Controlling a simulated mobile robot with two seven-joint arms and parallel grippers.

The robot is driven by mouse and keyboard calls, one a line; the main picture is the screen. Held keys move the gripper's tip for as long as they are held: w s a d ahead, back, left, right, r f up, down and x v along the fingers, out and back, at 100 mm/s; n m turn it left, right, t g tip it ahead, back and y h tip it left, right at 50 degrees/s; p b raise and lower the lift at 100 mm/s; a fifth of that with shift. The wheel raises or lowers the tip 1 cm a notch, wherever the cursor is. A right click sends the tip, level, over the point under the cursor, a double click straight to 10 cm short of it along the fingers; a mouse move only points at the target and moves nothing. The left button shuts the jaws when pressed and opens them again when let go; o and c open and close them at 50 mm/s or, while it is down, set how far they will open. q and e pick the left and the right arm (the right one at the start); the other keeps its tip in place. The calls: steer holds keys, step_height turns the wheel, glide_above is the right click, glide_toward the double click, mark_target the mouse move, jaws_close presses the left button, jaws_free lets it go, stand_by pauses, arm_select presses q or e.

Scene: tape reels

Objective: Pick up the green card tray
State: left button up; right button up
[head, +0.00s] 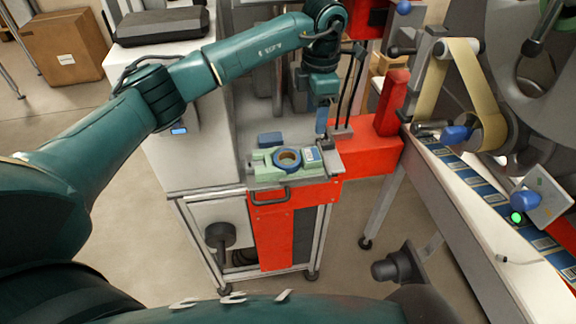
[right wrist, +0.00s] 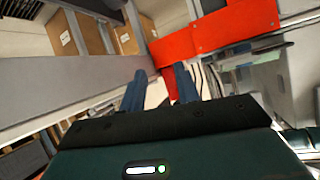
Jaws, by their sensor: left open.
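The light green card tray (head: 262,168) sits on a small metal shelf at the front of the red and grey machine in the head view. A blue ring with a tan inner band (head: 288,158) and a small blue-and-white card (head: 312,155) lie on it. My left gripper (head: 322,120) points down just behind and right of the tray, apart from it. It is open; its fingers show only as a narrow blue shape. My right gripper (right wrist: 160,74) shows in the right wrist view with two blue fingers apart and nothing between them.
A blue block (head: 270,139) lies behind the tray. A red machine arm (head: 365,155) stands close on the right. A conveyor with blue cards (head: 480,185) runs along the right side. A red beam (right wrist: 215,30) crosses ahead of my right gripper.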

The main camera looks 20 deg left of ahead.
arm_select(q)
steer(key=b, duration=0.3)
glide_above(313, 154)
step_height(313, 154, down, 6)
steer(key=shift+r, duration=0.1)
steer(key=shift+f+b, duration=0.5)
steer(key=shift+f, duration=0.15)
step_height(313, 154, down, 4)
steer(key=b, duration=0.2)
steer(key=shift+r+b, duration=0.1)
steer(key=shift+b, duration=0.25)
steer(key=shift+f, duration=0.45)
arm_select(e)
steer(key=shift+s+d+f+m+t, duration=0.1)
steer(key=shift+s+f+m+t, duration=0.25)
steer(key=shift+f+t, duration=0.45)
arm_select(q)
steer(key=shift+r, duration=0.1)
arm_select(e)
steer(key=shift+r, duration=0.25)
arm_select(q)
steer(key=shift+c, duration=0.4)
steer(key=c, duration=0.8)
arm_select(e)
steer(key=shift+f, duration=0.1)
